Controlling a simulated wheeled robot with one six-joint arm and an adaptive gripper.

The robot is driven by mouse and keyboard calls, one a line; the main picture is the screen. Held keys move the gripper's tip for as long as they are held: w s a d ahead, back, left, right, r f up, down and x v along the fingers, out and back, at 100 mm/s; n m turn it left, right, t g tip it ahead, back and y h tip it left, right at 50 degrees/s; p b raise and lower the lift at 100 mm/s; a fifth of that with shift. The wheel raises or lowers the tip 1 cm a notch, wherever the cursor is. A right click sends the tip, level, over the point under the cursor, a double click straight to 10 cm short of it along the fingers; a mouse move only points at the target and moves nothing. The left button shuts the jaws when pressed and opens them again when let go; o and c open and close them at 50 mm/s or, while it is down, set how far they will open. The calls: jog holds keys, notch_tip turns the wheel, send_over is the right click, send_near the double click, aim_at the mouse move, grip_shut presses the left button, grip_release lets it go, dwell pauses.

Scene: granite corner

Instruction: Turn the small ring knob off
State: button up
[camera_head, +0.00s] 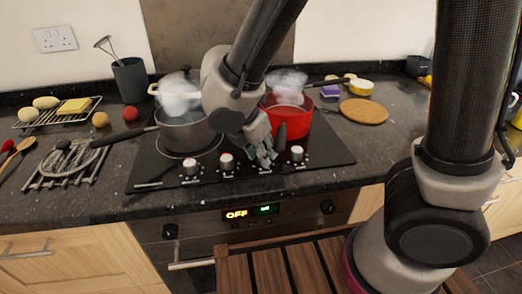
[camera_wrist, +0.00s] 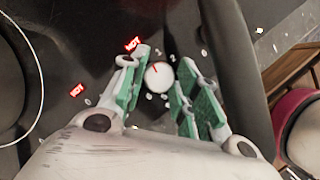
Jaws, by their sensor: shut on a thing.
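My gripper (camera_head: 266,154) reaches down to the row of knobs along the hob's front edge. In the wrist view its green-padded fingers (camera_wrist: 157,82) stand on either side of a white knob (camera_wrist: 158,76) with a red pointer mark, and they are shut on it. Small dial numbers show around the knob. In the head view the fingers hide this knob. Other white knobs show at the left (camera_head: 190,168), beside it (camera_head: 227,160), and to the right of my gripper (camera_head: 297,153). I cannot read which ring the held knob serves.
A grey pan (camera_head: 185,132) and a steaming red pot (camera_head: 295,118) stand on the hob (camera_head: 150,176), close behind my gripper. Red HOT signs (camera_wrist: 133,44) glow on the glass. The oven display (camera_head: 237,215) reads OFF. A wooden board (camera_head: 363,111) lies at the right.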

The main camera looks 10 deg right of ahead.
jog(key=shift+n, duration=0.8)
jog(key=shift+t, duration=0.3)
jog(key=o, duration=1)
